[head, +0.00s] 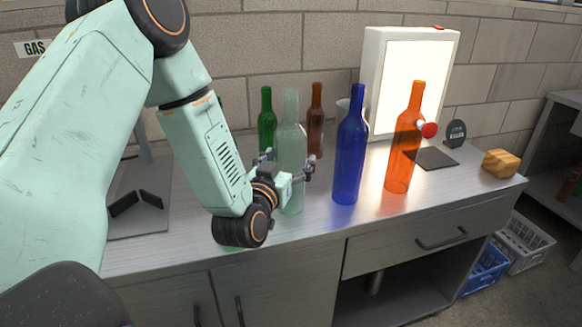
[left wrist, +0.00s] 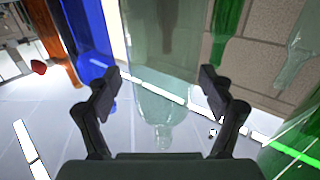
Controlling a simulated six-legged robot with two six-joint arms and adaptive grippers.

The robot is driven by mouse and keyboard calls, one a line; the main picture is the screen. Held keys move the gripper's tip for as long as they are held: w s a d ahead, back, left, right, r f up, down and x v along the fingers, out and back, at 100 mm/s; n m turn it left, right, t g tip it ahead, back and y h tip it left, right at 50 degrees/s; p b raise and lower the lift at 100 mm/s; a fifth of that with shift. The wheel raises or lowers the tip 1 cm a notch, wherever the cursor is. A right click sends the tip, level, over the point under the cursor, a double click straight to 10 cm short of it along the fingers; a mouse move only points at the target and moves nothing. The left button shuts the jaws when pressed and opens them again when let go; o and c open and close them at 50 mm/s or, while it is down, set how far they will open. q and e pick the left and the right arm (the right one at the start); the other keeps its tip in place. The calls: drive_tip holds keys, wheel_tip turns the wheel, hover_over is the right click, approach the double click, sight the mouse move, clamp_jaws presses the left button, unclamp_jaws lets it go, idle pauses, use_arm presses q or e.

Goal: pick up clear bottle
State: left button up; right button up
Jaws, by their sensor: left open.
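The clear bottle (head: 291,140), pale greenish glass, stands upright on the metal counter in the head view. My left gripper (head: 288,166) is open at the bottle's body, with one finger on each side. In the left wrist view the clear bottle (left wrist: 160,45) fills the middle, between the two open fingers (left wrist: 158,82). I cannot tell whether either finger touches the glass. My right gripper is not in view.
A blue bottle (head: 350,150) and an orange bottle (head: 404,145) stand to the right. A green bottle (head: 267,115) and a brown bottle (head: 315,120) stand behind. A lit panel (head: 412,85) is at the back. A yellow-orange block (head: 500,163) lies far right.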

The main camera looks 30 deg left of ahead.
use_arm(q)
drive_tip(key=x, duration=0.5)
drive_tip(key=shift+w+a+r+b, duration=0.1)
drive_tip(key=shift+a+r+b, duration=0.05)
drive_tip(key=shift+b, duration=0.25)
drive_tip(key=shift+r, duration=0.15)
drive_tip(key=shift+c, duration=0.3)
drive_tip(key=c, duration=1.6)
drive_tip(key=shift+w, duration=0.1)
